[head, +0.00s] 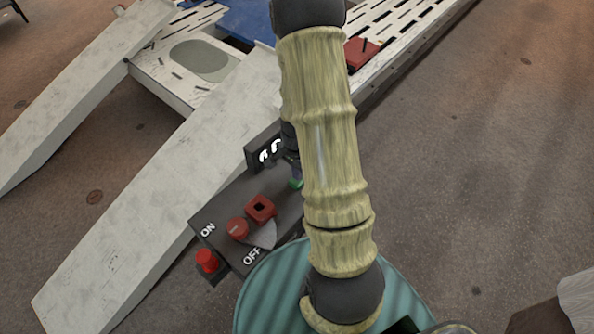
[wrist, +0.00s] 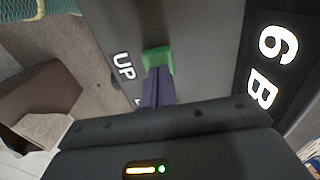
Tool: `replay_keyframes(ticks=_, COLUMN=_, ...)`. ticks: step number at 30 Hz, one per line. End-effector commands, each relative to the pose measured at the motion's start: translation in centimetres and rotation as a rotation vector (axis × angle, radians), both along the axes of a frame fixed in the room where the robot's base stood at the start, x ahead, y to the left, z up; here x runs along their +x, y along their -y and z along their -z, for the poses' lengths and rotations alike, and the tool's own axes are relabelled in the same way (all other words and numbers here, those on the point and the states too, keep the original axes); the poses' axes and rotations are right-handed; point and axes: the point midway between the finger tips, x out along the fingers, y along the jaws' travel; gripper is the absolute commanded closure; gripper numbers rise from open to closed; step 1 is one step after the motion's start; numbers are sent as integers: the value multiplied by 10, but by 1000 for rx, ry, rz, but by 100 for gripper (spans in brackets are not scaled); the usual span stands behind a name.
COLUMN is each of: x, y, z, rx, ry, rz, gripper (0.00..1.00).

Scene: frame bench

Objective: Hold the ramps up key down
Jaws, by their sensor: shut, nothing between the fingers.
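The ramps up key is a green key (wrist: 157,54) beside the white "UP" label on a dark control box (head: 222,212). A small part of the green key (head: 295,184) also shows in the head view, next to my arm. My gripper (wrist: 158,72) is shut and empty, its dark fingertips at the near edge of the green key and overlapping it in the wrist view. I cannot tell how far the key is pressed. A second label beside the fingers is mostly hidden by my gripper.
The box carries a red rotary knob (head: 237,229) between "ON" and "OFF", a red square part (head: 261,208) and a red button (head: 207,260). A display (wrist: 268,75) with white characters stands beside the keys.

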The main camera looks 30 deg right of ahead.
Motion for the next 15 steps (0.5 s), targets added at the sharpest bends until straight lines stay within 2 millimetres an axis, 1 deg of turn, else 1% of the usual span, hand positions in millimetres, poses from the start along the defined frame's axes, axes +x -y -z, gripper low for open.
replay_keyframes(ticks=4, x=0, y=0, z=7, rx=1, ry=0, rz=0, gripper=100)
replay_keyframes(ticks=15, x=0, y=0, z=9, rx=0, ry=1, rz=-1, gripper=100)
